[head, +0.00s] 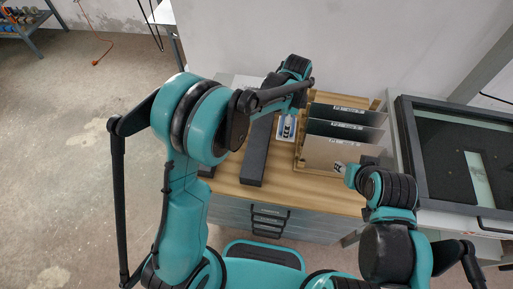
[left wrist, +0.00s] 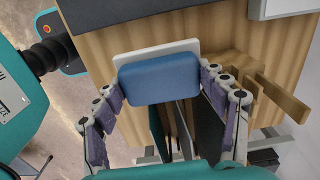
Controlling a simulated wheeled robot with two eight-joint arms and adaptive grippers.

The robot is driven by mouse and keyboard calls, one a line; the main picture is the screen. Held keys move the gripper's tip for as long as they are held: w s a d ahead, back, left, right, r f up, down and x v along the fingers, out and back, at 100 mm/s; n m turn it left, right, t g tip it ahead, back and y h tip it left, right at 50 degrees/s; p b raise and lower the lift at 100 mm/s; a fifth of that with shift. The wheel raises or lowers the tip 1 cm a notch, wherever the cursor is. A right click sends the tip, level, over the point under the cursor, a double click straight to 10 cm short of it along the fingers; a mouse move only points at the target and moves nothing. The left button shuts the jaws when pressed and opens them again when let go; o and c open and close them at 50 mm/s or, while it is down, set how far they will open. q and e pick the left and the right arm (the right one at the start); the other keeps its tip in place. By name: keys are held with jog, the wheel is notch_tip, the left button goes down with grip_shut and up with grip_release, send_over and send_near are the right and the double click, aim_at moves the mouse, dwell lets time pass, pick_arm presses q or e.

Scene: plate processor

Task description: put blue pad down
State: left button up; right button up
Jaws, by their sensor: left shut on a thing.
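The blue pad (left wrist: 160,79) is between the fingers of my left gripper (left wrist: 165,84) in the left wrist view, and the gripper is shut on it. A white flat piece (left wrist: 160,50) shows just behind the pad's far edge; I cannot tell whether they touch. In the head view my left gripper is over the wooden table (head: 232,183), largely hidden by its own arm, above a small white and blue item (head: 286,127). My right gripper (head: 347,175) is low at the table's right front; its fingers are too unclear to read.
A wooden rack (head: 300,150) holding upright plates (head: 333,154) stands right of the white and blue item. A long dark block (head: 257,152) lies to the left. A black-framed case (head: 409,140) is at far right. The table's front left is partly clear.

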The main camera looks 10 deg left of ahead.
pick_arm(q)
jog(key=b, duration=0.2)
send_over(256, 153)
notch_tip(256, 153, down, 7)
jog(key=shift+w+f, duration=0.1)
notch_tip(256, 153, down, 3)
jog(key=shift+f+b, duration=0.15)
jog(key=shift+b, duration=0.4)
jog(key=shift+f, duration=0.3)
jog(key=shift+f, duration=0.15)
jog(key=o, duration=1.2)
